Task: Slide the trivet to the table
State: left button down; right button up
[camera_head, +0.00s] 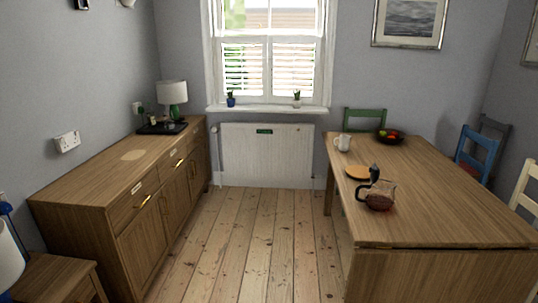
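A round, flat, orange-brown wooden disc (357,172), which looks like a trivet, lies on the wooden table (438,205) near its left edge. A second flat, pale round disc or mark (132,155) shows on top of the sideboard (98,178) at left; I cannot tell which it is. A glass coffee pot (379,195) with dark contents stands on the table just in front of the orange-brown disc. Neither of my grippers is in view.
A white jug (343,142) and a dark bowl of fruit (389,136) stand at the table's far end. A lamp (172,95) and a dark tray (162,128) are on the sideboard. Chairs surround the table. Bare floorboards (245,240) lie clear between sideboard and table.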

aim_at(355, 170)
jog(key=i+z, duration=0.15)
jog(key=i, duration=0.3)
jog(key=i+j+z, duration=0.15)
jog(key=i, duration=0.25)
jog(key=i+j+z, duration=0.15)
jog(key=i, duration=0.3)
jog(key=i+j+z, duration=0.15)
jog(key=i, duration=0.25)
